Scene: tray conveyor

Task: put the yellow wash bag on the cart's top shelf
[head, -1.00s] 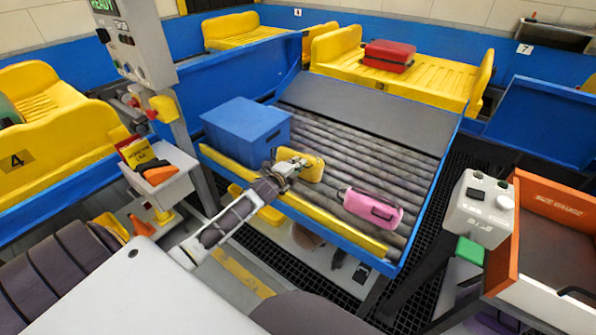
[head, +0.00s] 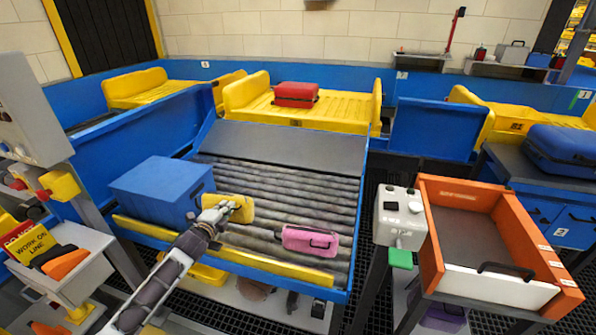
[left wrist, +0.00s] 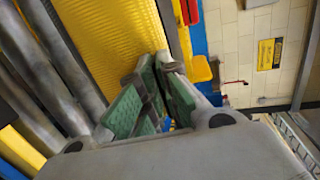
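The yellow wash bag (head: 241,208) is at the left front of the roller bed, between the blue box and the pink bag. My left gripper (head: 226,211) reaches it from the front left and overlaps its left part. In the left wrist view, the bag's ribbed yellow face (left wrist: 115,35) fills the upper left. The green-padded fingers of the left gripper (left wrist: 155,75) are close together at the bag's edge and seem closed on a thin dark part, perhaps its handle. Whether the bag is off the rollers is unclear. My right gripper is not in view. I cannot identify the cart.
A blue box (head: 160,190) stands left of the bag and a pink bag (head: 309,241) lies to its right on the rollers (head: 285,195). A grey control box (head: 399,216) and an orange-sided tray (head: 465,195) stand at right. A blue suitcase (head: 567,150) lies at far right.

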